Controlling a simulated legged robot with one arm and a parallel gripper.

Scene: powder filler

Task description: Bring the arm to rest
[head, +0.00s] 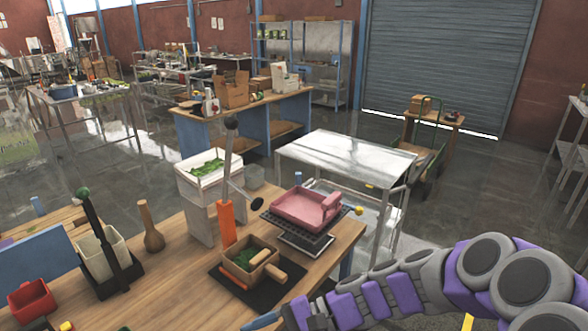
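My arm, with grey joints and purple links, comes in from the lower right corner and reaches left along the bottom edge. It lies in front of the wooden workbench's (180,283) near right corner. The visible end of the arm runs out of the picture at the bottom, so my gripper and anything in it are hidden. A blue piece (262,321) shows beside that end; I cannot tell what it is.
On the workbench stand a wooden box (236,272) on a black mat, a pink tray (296,209), a lever press (227,219) and a white bin (201,178). A metal table (345,156) stands behind. Open floor (455,200) lies to the right.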

